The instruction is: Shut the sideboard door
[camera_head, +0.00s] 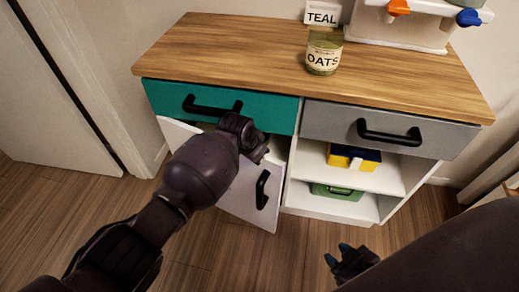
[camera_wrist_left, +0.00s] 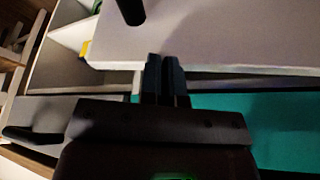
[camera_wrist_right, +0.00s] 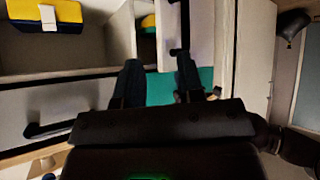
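The white sideboard door (camera_head: 243,194) stands partly open below the teal drawer (camera_head: 180,98). Its black handle (camera_head: 262,188) faces outward, and it also shows in the left wrist view (camera_wrist_left: 130,10). My left gripper (camera_head: 262,152) is at the door's top edge, just below the teal drawer; its fingertips are hard to see there. In the left wrist view its fingers (camera_wrist_left: 164,62) are together and overlap the door panel (camera_wrist_left: 220,35); contact is unclear. My right gripper (camera_head: 338,254) is open and empty, low in front of the sideboard. The door's hinge side is partly hidden by my left arm.
A grey drawer (camera_head: 385,128) is shut. Open shelves hold a yellow-and-blue box (camera_head: 353,157) and a green box (camera_head: 337,192). Floor in front is clear.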

